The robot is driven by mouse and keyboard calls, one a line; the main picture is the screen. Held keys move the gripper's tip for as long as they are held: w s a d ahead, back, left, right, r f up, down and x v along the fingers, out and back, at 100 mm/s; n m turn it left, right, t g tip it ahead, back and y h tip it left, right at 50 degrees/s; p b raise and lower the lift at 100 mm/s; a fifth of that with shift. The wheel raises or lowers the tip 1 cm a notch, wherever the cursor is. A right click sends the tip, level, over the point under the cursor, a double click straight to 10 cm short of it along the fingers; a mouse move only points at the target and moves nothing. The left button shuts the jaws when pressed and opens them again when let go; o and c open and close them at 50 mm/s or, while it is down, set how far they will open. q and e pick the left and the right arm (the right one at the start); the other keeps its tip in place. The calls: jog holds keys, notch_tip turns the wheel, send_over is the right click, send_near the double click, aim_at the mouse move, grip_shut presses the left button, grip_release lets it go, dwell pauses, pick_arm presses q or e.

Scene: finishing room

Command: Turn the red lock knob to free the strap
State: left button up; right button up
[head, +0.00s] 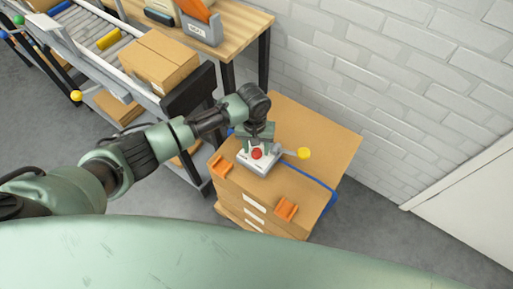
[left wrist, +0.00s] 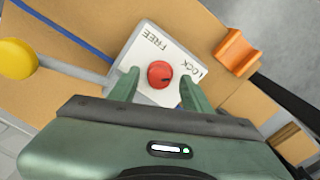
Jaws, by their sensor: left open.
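The red lock knob (head: 257,154) sits on a pale plate (head: 262,168) on top of the wooden cabinet. In the left wrist view the knob (left wrist: 159,74) lies between the fingertips of my left gripper (left wrist: 157,88), with a gap on each side. The plate (left wrist: 150,40) reads FREE and LOCK. My left gripper (head: 256,146) is open over the knob. A lever with a yellow ball end (head: 304,153) sticks out from the plate's side. The blue strap (head: 312,178) runs across the cabinet top and over its edge. My right gripper is not in view.
Two orange brackets (head: 221,167) (head: 286,209) sit at the cabinet's front edge. The cabinet top (head: 320,140) is otherwise mostly clear. A white brick wall stands behind it. A conveyor with a cardboard box (head: 160,60) and a wooden table (head: 240,28) are at the left.

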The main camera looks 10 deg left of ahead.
pick_arm(q)
jog(key=shift+f, duration=0.3)
grip_shut()
